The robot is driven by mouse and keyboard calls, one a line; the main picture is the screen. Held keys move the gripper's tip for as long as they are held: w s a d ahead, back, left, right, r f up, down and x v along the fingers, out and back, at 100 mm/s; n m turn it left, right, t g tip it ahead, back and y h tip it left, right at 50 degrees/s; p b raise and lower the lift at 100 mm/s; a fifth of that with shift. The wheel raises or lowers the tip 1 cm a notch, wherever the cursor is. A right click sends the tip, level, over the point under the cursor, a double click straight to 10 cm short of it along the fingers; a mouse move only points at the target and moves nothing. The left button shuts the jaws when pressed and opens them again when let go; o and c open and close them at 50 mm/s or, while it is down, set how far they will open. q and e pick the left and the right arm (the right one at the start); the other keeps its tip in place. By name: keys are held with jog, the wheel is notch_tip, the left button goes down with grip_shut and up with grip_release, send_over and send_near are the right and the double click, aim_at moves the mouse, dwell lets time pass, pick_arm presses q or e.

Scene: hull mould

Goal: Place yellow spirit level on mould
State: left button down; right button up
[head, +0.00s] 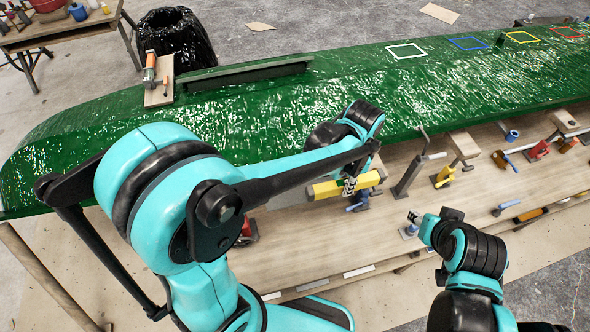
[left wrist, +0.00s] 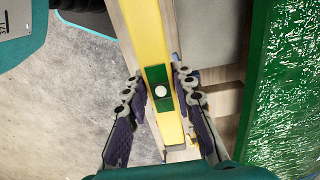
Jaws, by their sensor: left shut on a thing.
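The yellow spirit level (head: 328,189) is held by my left gripper (head: 350,186) above the wooden bench, in front of the green hull mould (head: 270,118). In the left wrist view the level (left wrist: 143,35) runs lengthwise between the two fingers, with its green vial window near the fingertips; the mould (left wrist: 285,85) is at the right there. The mould's top carries a white square outline (head: 406,51), a blue one (head: 468,44), a yellow one (head: 522,37) and a red one (head: 567,32). My right gripper (head: 414,220) is over the bench, apart from the level; its opening is too small to judge.
Several clamps and hand tools stand along the bench (head: 310,250), including a grey clamp (head: 408,178) just right of the level. A dark raised strip (head: 250,73) and a board with an orange tool (head: 150,68) are on the mould's left part.

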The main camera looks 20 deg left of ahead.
pick_arm(q)
jog(key=a+f, duration=0.2)
jog(key=a, duration=0.1)
jog(key=w+a+f+b, duration=0.1)
jog(key=a+f, duration=0.1)
jog(key=a, duration=0.2)
jog(key=w+a+f, duration=0.1)
jog(key=a+f, duration=0.1)
jog(key=a, duration=0.2)
jog(key=shift+a+f, duration=0.1)
jog(key=shift+f, duration=0.25)
notch_tip(320, 180, down, 4)
jog(key=shift+f+b, duration=0.1)
jog(key=shift+b, duration=0.5)
jog(key=shift+s, duration=0.1)
jog(key=c, duration=1.3)
grip_release()
jog(key=shift+o, duration=0.2)
